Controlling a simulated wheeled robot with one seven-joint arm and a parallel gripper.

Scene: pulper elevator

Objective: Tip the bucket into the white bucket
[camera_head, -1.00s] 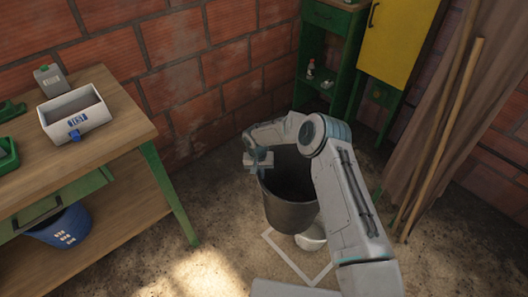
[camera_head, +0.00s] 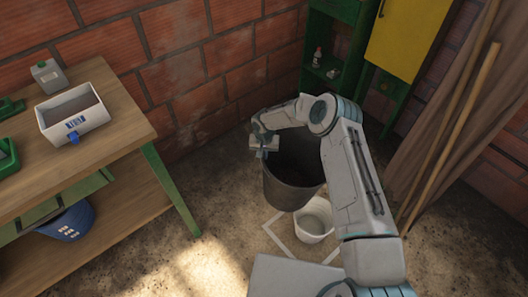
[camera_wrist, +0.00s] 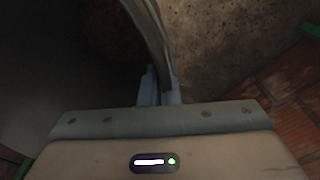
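A large dark grey bucket (camera_head: 290,185) hangs in the air in the head view, a little tilted, its open top facing up. My gripper (camera_head: 263,150) is at its left upper rim. In the wrist view the fingers (camera_wrist: 160,88) are closed on the bucket's rim, with the dark bucket inside on the left and the floor on the right. The white bucket (camera_head: 316,222) stands on the floor below and just right of the dark bucket, which may hide part of its rim. It looks empty from here.
A white square outline (camera_head: 276,240) is marked on the floor around the white bucket. A wooden workbench (camera_head: 100,150) with a white box (camera_head: 70,118) stands at the left. A green cabinet (camera_head: 320,85) and leaning poles (camera_head: 455,130) stand behind and right.

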